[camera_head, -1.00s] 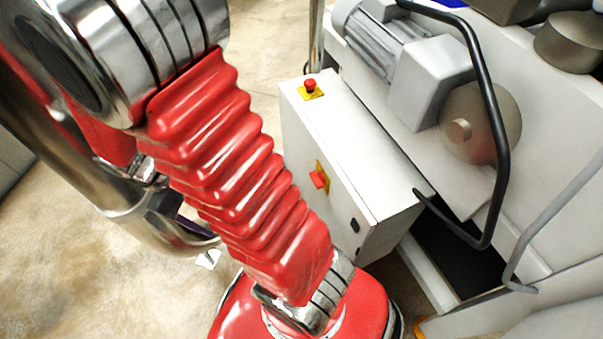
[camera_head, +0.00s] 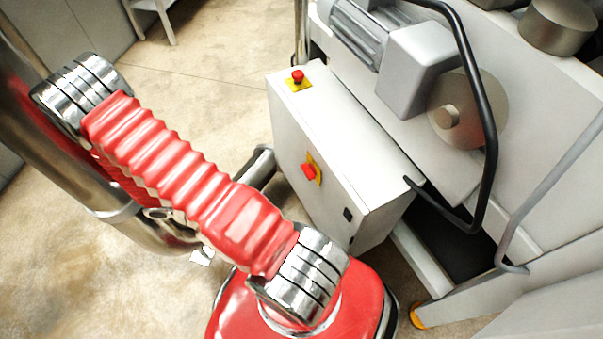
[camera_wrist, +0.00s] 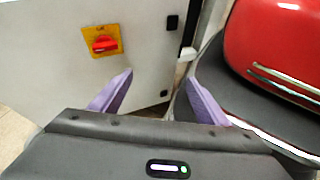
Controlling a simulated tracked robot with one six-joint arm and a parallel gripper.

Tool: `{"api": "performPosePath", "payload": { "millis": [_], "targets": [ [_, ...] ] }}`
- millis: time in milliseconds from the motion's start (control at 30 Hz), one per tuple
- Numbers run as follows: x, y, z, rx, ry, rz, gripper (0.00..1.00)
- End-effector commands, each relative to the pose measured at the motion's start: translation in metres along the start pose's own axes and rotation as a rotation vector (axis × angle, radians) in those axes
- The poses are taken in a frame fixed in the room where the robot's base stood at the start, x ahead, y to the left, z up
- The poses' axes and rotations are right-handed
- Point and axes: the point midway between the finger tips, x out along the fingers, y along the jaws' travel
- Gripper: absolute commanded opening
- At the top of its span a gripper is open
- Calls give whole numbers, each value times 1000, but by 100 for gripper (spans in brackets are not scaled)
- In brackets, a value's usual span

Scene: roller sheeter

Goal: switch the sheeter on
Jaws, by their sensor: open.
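The sheeter's white control box (camera_head: 325,150) stands right of my arm in the head view. On its side face is a red rotary switch (camera_head: 309,171) on a yellow plate. In the wrist view the red switch (camera_wrist: 104,44) is at upper left, its handle lying roughly horizontal. A red mushroom button (camera_head: 297,76) on a yellow base sits on the box's top. My gripper (camera_wrist: 160,92) is open and empty, its two purple fingers spread before the box. The switch is beyond the left fingertip, apart from it. My gripper is hidden in the head view.
A motor (camera_head: 362,35), a round disc (camera_head: 468,108) and a bent black bar (camera_head: 490,140) are on the sheeter beside the box. A small black fitting (camera_wrist: 172,22) is on the box face. Open floor (camera_head: 190,55) lies behind my arm.

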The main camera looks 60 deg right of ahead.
Motion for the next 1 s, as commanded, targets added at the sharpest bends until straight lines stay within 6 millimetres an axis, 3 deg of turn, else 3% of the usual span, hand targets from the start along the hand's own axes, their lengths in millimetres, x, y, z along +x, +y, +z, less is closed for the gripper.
{"api": "performPosePath", "payload": {
  "millis": [200, 433, 533, 700, 1000],
  "targets": [
    [34, 11, -18, -84, -140, 82, 69],
    [60, 35, -37, -163, -278, 213, 69],
    [62, 51, -44, -183, -330, 287, 69],
    [48, 78, -44, -178, -384, 395, 69],
    [44, 82, -41, -172, -397, 411, 69]
  ]
}}
